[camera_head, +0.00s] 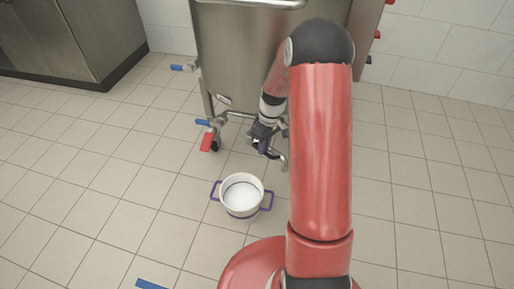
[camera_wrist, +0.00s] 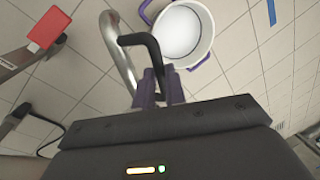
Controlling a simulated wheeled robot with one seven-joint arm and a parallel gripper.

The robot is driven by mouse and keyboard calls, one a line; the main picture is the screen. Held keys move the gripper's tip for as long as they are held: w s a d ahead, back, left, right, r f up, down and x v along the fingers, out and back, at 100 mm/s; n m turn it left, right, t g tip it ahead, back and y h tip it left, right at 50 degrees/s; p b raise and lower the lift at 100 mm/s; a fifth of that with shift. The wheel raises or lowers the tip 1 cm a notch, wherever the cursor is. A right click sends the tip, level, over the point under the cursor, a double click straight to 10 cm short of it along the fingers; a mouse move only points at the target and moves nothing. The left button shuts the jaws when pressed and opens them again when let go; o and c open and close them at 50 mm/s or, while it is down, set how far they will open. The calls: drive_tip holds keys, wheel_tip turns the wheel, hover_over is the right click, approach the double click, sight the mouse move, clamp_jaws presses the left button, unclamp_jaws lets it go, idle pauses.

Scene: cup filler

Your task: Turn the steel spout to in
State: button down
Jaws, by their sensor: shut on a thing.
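The steel spout (camera_head: 283,160) is a curved pipe low at the front of the steel tank (camera_head: 240,60). In the wrist view the steel spout (camera_wrist: 122,50) runs along the left of my fingers, and a bent black handle (camera_wrist: 150,44) leads down between them. My gripper (camera_wrist: 158,88) has purple fingers and is shut on this black handle. In the head view my gripper (camera_head: 260,143) is small and partly hidden beside the spout. A white pot (camera_head: 242,211) with purple handles stands on the floor, in front of and left of the spout. The pot also shows in the wrist view (camera_wrist: 207,55).
A steel cabinet (camera_head: 85,40) stands at the back left. Blue tape (camera_head: 155,284) lies on the otherwise open tiled floor.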

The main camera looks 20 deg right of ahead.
drive_tip(key=shift+w+d+n, duration=0.2)
drive_tip(key=shift+d+n, duration=0.8)
drive_tip(key=shift+n, duration=0.1)
drive_tip(key=c, duration=1.5)
unclamp_jaws()
drive_tip(key=shift+o, duration=0.2)
